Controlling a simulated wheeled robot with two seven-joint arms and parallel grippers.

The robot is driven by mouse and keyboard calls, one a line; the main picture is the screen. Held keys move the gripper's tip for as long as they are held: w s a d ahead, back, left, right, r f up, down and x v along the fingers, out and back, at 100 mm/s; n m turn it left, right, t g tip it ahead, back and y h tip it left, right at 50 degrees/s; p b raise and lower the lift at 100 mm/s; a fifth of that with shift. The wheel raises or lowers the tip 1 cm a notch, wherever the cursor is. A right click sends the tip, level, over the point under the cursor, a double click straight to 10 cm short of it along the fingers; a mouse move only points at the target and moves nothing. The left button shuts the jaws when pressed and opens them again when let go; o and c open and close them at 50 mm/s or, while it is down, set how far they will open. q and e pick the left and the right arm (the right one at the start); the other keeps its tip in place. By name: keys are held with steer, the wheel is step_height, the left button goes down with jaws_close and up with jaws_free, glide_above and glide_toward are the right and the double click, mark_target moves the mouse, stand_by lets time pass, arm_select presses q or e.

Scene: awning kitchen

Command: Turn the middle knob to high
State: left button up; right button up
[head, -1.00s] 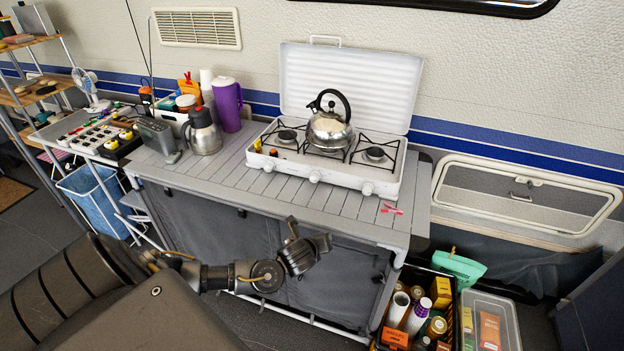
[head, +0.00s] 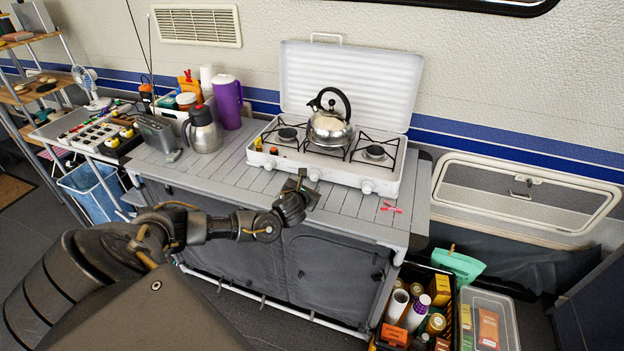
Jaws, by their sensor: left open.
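A white camping stove (head: 340,177) with a raised lid stands on the slatted grey table. Three knobs sit along its front: the left knob (head: 269,165), the middle knob (head: 314,174) and the right knob (head: 366,188). How far each is turned is too small to tell. A steel kettle (head: 328,130) with a black handle sits on the middle burner. My left gripper (head: 305,187) is open at the table's front edge, just in front of and slightly below the middle knob. Contact with the knob cannot be told. My right gripper is not in view.
A red clip-like item (head: 391,207) lies on the table right of the gripper. A steel jug (head: 203,130) and a purple pitcher (head: 228,103) stand left of the stove. A crate of bottles (head: 408,316) is on the floor at right.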

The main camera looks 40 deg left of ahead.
mark_target(313, 178)
arm_select(q)
steer(key=shift+x, duration=3.55)
steer(key=shift+f, duration=0.1)
steer(key=c, duration=1)
